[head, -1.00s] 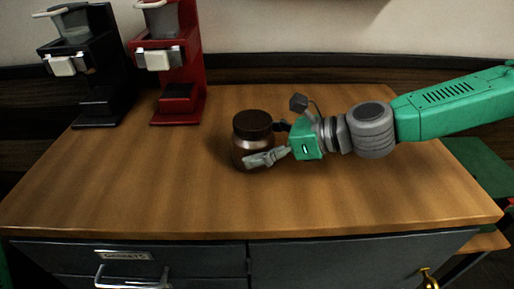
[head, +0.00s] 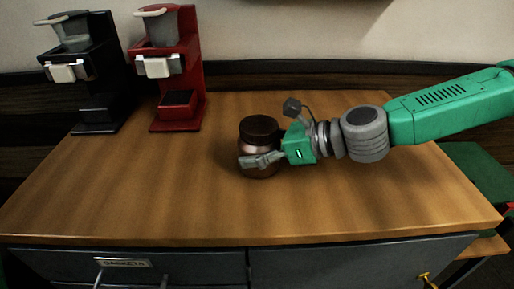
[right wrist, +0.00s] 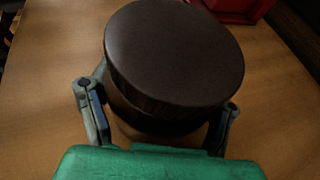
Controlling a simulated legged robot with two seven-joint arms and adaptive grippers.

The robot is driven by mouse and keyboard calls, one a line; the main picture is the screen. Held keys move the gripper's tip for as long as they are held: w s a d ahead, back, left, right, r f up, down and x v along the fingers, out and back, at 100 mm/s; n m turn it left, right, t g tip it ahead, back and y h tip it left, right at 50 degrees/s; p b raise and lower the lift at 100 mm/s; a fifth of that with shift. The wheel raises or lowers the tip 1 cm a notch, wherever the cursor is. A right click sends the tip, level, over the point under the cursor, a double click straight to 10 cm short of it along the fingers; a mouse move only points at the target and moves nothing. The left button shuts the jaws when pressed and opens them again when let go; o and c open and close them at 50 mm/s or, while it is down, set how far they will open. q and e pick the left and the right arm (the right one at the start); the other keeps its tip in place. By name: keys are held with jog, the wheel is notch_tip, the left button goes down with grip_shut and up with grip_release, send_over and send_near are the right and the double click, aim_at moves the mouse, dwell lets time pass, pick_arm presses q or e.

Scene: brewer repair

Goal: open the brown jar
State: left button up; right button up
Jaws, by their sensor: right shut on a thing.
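The brown jar (head: 261,162) stands upright on the wooden table with its dark lid (head: 258,127) on. In the right wrist view the round lid (right wrist: 175,52) fills the upper middle and hides most of the jar body. My right gripper (head: 262,160) comes in from the right and is shut on the jar body below the lid. In the right wrist view its two fingers (right wrist: 158,118) lie on either side of the jar. My left gripper is not in view.
A black brewer (head: 88,75) and a red brewer (head: 186,70) stand at the table's back left. The wooden table top (head: 140,200) is clear in front and to the left of the jar. A grey drawer with a label (head: 126,263) is below the front edge.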

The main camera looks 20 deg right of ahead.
aim_at(251, 124)
jog(key=r+p, duration=0.1)
jog(key=r, duration=0.5)
jog(key=a+r+p, duration=0.1)
jog(key=r, duration=0.2)
jog(key=shift+p, duration=0.3)
jog(key=shift+d+r, duration=0.35)
jog(key=shift+d, duration=0.05)
jog(key=o, duration=0.9)
jog(key=shift+a, duration=0.35)
jog(key=c, duration=1)
jog(key=w+d+f+m+t+h, duration=0.1)
jog(key=d+m+h, duration=0.2)
jog(key=w+d+f+m+t+h, duration=0.1)
jog(key=w+d+m+t+h, duration=0.1)
jog(key=d+m+h, duration=0.1)
jog(key=w+d+f+m+t+h, duration=0.1)
jog(key=w+d+m+t+h, duration=0.1)
jog(key=m+h, duration=0.2)
jog(key=shift+w+d+f+h, duration=0.2)
jog(key=shift+d+f+h, duration=0.1)
jog(key=shift+d+h, duration=0.1)
jog(key=shift+c, duration=0.2)
